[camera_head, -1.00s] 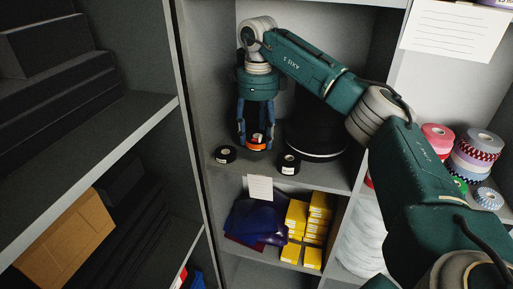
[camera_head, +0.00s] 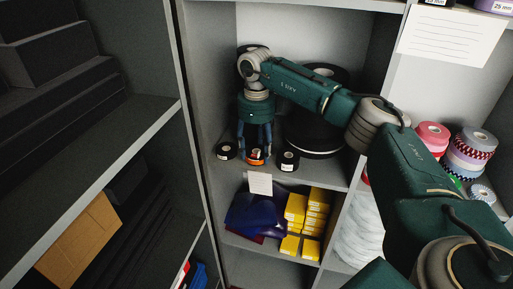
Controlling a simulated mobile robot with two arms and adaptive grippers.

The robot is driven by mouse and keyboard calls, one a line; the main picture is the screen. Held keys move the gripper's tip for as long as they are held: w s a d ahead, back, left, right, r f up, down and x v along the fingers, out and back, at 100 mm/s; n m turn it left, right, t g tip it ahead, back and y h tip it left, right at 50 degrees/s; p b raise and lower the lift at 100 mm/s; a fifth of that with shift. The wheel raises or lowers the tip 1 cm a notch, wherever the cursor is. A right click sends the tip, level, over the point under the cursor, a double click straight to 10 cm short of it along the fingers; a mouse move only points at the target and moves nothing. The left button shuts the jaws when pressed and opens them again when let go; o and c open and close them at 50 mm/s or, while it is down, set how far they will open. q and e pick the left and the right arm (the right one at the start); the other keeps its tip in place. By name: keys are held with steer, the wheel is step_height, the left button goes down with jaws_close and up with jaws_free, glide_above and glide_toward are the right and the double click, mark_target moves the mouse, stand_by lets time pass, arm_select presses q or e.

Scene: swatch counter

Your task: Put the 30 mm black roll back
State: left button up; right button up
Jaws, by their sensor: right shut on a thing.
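My right gripper (camera_head: 256,148) points down over the middle shelf, shut on a small black roll (camera_head: 255,158) with a white label and an orange-red band. The held roll is between two small black rolls on the shelf: one to its left (camera_head: 226,151) and one to its right (camera_head: 288,160), both with white labels. It is low, at or just above the shelf surface (camera_head: 325,178); I cannot tell if it touches. The fingers partly hide it. I cannot read its size mark. My left gripper is not in view.
A blank-looking card (camera_head: 260,183) hangs at the shelf's front edge. Yellow boxes (camera_head: 318,205) and a dark blue folded item (camera_head: 252,214) lie below. Pink (camera_head: 432,135) and patterned rolls stand right, beyond a divider.

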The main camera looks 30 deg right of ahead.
mark_target(256, 151)
steer(key=shift+f, duration=0.1)
steer(key=o, duration=1.2)
steer(key=shift+r, duration=0.25)
steer(key=shift+w+r, duration=0.1)
steer(key=shift+r, duration=0.25)
step_height(256, 151, up, 6)
steer(key=shift+f+b, duration=0.25)
steer(key=shift+b, duration=0.75)
steer(key=shift+r, duration=0.55)
